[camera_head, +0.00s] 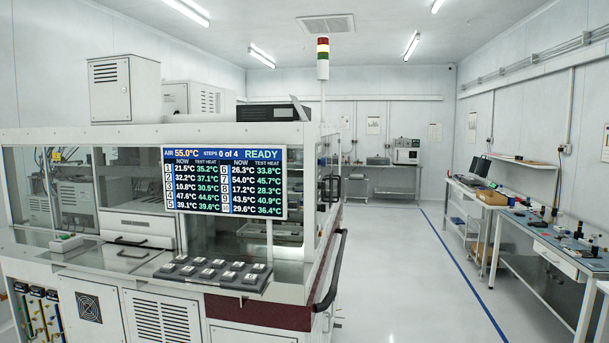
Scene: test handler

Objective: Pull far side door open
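The test handler (150,133) is a large white machine with clear panels and fills the left half of the view. Its right side runs away from me and shows steeply foreshortened. A black handle (330,189) stands on that side at the upper level, by the glazed panels (322,165). A long curved black handle (333,270) sits lower and nearer, by the front right corner. Which of these belongs to the far side door I cannot tell. No clear gap shows along that side. My gripper is out of view.
A screen (224,183) reading READY hangs at the machine's front, above a dark panel of several buttons (216,272). The floor (400,280) right of the machine is clear, with a blue line (470,265). Workbenches (545,232) with small items line the right wall.

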